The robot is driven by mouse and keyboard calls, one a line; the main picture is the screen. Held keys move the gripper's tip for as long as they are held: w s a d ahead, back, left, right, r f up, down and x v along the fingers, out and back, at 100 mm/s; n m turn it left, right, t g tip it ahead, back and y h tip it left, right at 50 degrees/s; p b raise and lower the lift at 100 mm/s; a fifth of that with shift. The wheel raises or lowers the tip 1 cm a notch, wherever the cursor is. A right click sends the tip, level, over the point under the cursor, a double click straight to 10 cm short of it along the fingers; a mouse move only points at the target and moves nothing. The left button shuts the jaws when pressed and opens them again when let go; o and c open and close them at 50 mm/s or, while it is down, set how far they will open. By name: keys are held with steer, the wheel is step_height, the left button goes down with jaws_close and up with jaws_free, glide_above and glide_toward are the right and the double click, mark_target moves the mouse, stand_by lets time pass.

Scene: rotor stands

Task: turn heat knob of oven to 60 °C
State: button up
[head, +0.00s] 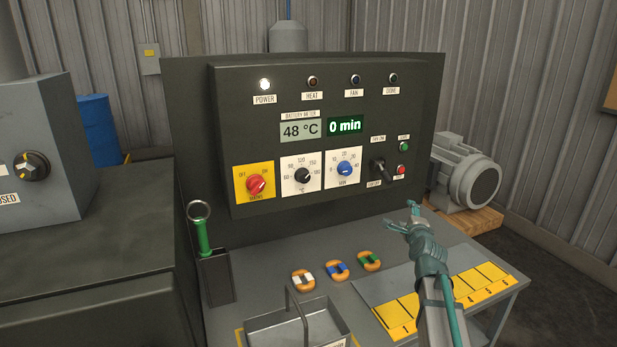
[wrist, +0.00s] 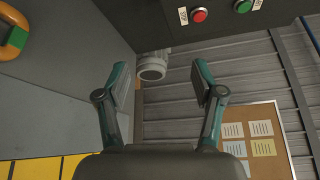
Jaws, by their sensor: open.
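The heat knob (head: 302,175) is a small black dial on a white plate marked in °C, on the front of the dark control panel (head: 228,140). Its pointer is too small to read surely. The grey display (head: 300,130) above it reads 48 °C. My gripper (head: 412,212) is open and empty, in front of the panel's lower right corner, well right of the heat knob. In the wrist view my gripper (wrist: 161,80) shows spread fingers with nothing between them; the heat knob is out of that view.
A red knob (head: 256,184) stands left of the heat knob, a blue minute knob (head: 345,168) and black lever (head: 378,168) right. The white POWER lamp (head: 264,84) is lit. A handled tray (head: 335,318), several coloured rings and a green-handled tool (head: 202,235) occupy the bench.

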steer(key=s+a+r+y, duration=0.1)
steer(key=a+r+y, duration=0.15)
steer(key=a, duration=0.45)
steer(key=s+a+r+y, duration=0.1)
steer(key=a+r+y, duration=0.15)
steer(key=a, duration=0.45)
steer(key=y, duration=0.3)
glide_toward(305, 179)
steer(key=shift+m+g, duration=0.4)
steer(key=p+x, duration=0.1)
steer(key=x, duration=0.2)
steer(key=p+x, duration=0.1)
steer(key=x, duration=0.3)
steer(key=p+x, duration=0.1)
steer(key=x, duration=0.2)
steer(key=shift+w+r, duration=0.25)
steer(key=shift+r, duration=0.15)
steer(key=c, duration=1.1)
